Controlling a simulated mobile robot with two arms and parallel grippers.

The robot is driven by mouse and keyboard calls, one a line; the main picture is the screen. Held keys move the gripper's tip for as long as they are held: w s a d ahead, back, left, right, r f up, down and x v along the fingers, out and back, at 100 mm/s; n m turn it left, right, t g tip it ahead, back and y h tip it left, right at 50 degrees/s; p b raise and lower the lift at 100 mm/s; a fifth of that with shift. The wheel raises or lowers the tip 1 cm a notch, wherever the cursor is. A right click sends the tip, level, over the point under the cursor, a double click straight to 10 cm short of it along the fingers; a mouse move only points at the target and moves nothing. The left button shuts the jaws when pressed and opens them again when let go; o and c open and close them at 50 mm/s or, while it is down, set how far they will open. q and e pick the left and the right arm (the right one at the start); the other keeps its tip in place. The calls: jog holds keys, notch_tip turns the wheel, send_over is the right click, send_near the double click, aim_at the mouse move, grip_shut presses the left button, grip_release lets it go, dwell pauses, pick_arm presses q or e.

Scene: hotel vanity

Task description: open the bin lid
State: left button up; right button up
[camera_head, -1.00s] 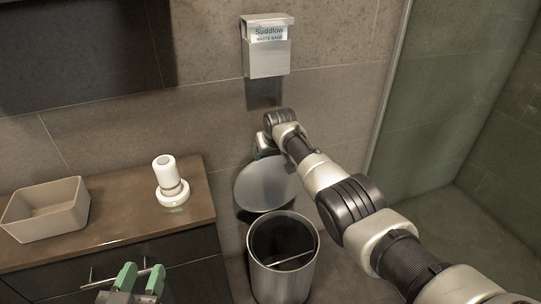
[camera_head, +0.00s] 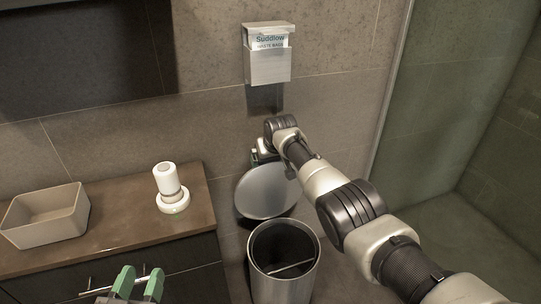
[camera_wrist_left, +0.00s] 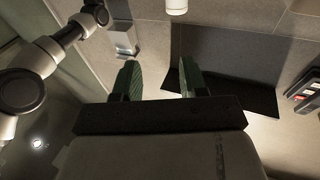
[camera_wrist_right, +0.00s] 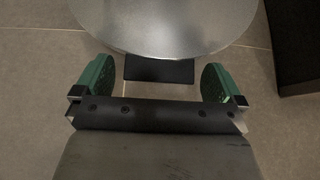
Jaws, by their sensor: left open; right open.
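The metal bin (camera_head: 283,268) stands on the floor right of the vanity, its dark opening facing up. Its round grey lid (camera_head: 266,191) is raised and tilted back toward the wall behind the bin. The lid also fills the top of the right wrist view (camera_wrist_right: 165,22). My right arm reaches over from the right; its gripper is behind the lid, mostly hidden in the head view. In the right wrist view my right gripper (camera_wrist_right: 159,85) is open and empty, close to the lid's edge. My left gripper (camera_head: 138,284) is open and empty in front of the vanity.
A beige open box (camera_head: 46,216) and a white cylinder on a round base (camera_head: 171,190) stand on the brown countertop (camera_head: 120,220). A metal waste-bag dispenser (camera_head: 267,60) is on the wall above the bin. A glass shower panel (camera_head: 395,90) is at right.

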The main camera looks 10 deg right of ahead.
pick_arm(q)
jog(key=s+a+f+g+y+p, duration=0.2)
jog(key=s+a+f+g+p, duration=0.1)
jog(key=s+f+g, duration=0.2)
jog(key=s+a+f+g+y+p, duration=0.2)
jog(key=s+f+g, duration=0.3)
jog(key=s+g, duration=0.3)
jog(key=shift+a+n+g+p, duration=0.4)
jog(key=shift+g+p, duration=0.4)
jog(key=shift+p, duration=0.1)
pick_arm(e)
jog(key=v, duration=1)
jog(key=shift+s+r, duration=0.25)
jog(key=shift+r, duration=0.1)
pick_arm(q)
jog(key=shift+s+f, duration=0.1)
jog(key=shift+f, duration=0.05)
